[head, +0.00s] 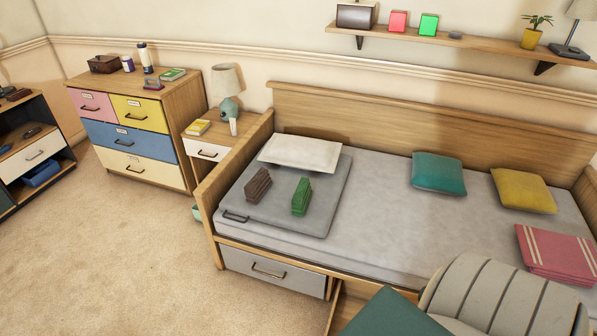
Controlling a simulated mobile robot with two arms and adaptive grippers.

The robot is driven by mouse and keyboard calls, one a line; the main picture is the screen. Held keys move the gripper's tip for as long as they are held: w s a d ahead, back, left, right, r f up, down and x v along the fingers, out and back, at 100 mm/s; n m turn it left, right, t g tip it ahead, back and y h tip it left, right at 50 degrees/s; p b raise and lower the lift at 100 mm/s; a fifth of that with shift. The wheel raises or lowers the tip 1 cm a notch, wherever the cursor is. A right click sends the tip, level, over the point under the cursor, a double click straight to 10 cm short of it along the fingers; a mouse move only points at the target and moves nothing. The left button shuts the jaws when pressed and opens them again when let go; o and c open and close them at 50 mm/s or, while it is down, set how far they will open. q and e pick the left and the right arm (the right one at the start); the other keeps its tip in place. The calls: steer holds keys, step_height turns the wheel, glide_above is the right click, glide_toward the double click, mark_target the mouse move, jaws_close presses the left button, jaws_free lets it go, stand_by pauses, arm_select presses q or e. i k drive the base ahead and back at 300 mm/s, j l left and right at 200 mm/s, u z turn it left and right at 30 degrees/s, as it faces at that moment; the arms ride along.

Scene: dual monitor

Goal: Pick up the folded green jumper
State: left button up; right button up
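The folded green jumper (301,196) is a small dark green stack, standing on a flat grey case or panel (325,190) on the bed. A similar folded brown item (257,186) is just to its left, with a gap between them. Neither of my grippers is in view, and nothing touches the jumper.
The wooden bed (430,130) has a white pillow-like piece (300,152) behind the jumper, teal (439,172) and yellow (523,190) cushions, and a pink blanket (557,255). A grey ribbed chair-like shape (500,300) fills the lower right. Carpet (120,260) is clear at left.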

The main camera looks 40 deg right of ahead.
mark_target(300, 199)
steer(key=i+z, duration=0.4)
steer(key=i+j+z, duration=0.1)
steer(key=z, duration=0.3)
steer(key=i+j+z, duration=0.25)
steer(key=i+z, duration=0.15)
steer(key=i+j+z, duration=0.25)
steer(key=z, duration=0.2)
